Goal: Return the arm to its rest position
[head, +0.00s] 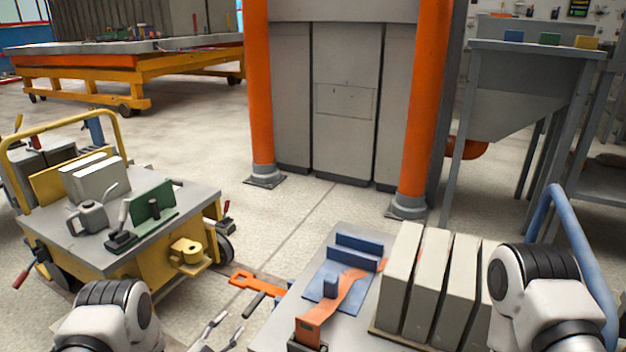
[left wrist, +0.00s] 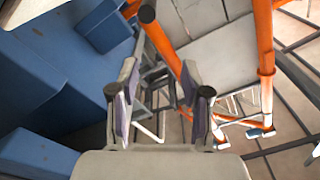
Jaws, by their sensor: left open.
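My left gripper (head: 222,332) shows at the bottom of the head view, low in the gap between the two carts. Only its slim grey fingers show there. In the left wrist view my left gripper (left wrist: 157,88) has its two purple-padded fingers apart, with nothing held between them. Blue blocky surfaces (left wrist: 60,75) fill the left side of that view, beside the fingers; I cannot tell whether they touch. My right gripper is not in view.
A yellow cart (head: 185,215) with a grey top stands at the left. A grey-topped cart (head: 270,335) at the right carries a blue fixture (head: 352,297), an orange strip (head: 345,295) and several grey slabs (head: 397,285). Orange posts (head: 262,90) stand behind. Floor between is partly clear.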

